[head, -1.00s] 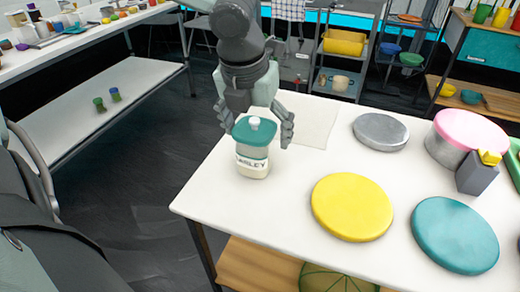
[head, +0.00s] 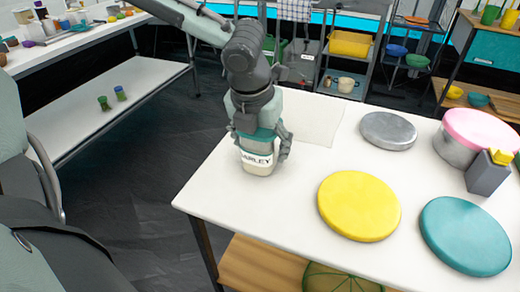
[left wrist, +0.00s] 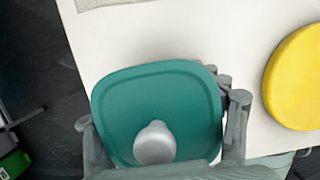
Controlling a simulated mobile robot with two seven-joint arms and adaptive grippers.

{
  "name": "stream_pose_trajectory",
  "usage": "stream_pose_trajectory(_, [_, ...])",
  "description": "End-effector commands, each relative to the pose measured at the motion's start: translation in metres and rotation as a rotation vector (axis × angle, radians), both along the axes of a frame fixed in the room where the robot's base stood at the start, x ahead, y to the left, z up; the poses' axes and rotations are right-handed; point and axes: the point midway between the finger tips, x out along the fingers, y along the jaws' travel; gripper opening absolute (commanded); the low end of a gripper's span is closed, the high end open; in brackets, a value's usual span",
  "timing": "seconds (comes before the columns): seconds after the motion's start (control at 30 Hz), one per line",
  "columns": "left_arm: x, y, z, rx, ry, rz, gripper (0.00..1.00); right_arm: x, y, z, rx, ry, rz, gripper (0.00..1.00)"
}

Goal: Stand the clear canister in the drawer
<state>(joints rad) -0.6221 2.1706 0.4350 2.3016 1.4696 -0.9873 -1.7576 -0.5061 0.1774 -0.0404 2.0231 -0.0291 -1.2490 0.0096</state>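The clear canister (head: 258,161) stands upright near the left edge of the white table, with a teal lid, a pale knob and a label ending in "RLEY". Pale contents show at its bottom. My left gripper (head: 262,148) is over it from above, one finger on each side near the lid. In the left wrist view the teal lid (left wrist: 150,100) lies between the fingers (left wrist: 160,135); whether they press on it I cannot tell. My right gripper is in neither current view. No open drawer shows; a teal front with a handle (head: 487,47) is at the upper right.
On the table (head: 290,195) are a yellow disc (head: 358,206), a teal disc (head: 465,236), a grey disc (head: 388,130), a pink-topped round container (head: 478,132) and a grey block (head: 487,175). A white bench (head: 105,105) stands left, across dark floor.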

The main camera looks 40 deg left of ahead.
Motion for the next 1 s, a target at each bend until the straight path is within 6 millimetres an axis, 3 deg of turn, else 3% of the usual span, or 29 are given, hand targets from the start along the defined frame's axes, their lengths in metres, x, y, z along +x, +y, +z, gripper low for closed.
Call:
stream_pose_trajectory(0.03, [0.000, 0.000, 0.000, 0.000, 0.000, 0.000, 0.47, 0.000, 0.000, 0.000, 0.000, 0.000, 0.000, 0.40])
stream_pose_trajectory(0.23, [0.000, 0.000, 0.000, 0.000, 0.000, 0.000, 0.23, 0.000, 0.000, 0.000, 0.000, -0.001, 0.000, 0.40])
stream_pose_trajectory(0.37, [0.000, 0.000, 0.000, 0.000, 0.001, 0.000, 0.22, 0.000, 0.000, 0.000, 0.000, -0.001, 0.000, 0.40])
stream_pose_trajectory(0.4, [0.000, 0.000, 0.000, 0.000, -0.001, 0.000, 0.15, 0.000, 0.000, 0.000, 0.000, -0.001, 0.000, 0.40])
stream_pose_trajectory(0.73, [0.000, 0.000, 0.004, 0.000, -0.002, 0.000, 0.15, 0.001, 0.000, 0.001, 0.001, -0.002, 0.001, 0.40])
stream_pose_trajectory(1.0, [0.001, 0.000, 0.028, 0.001, -0.003, 0.000, 0.14, 0.001, 0.002, -0.011, 0.011, 0.002, 0.001, 0.40])
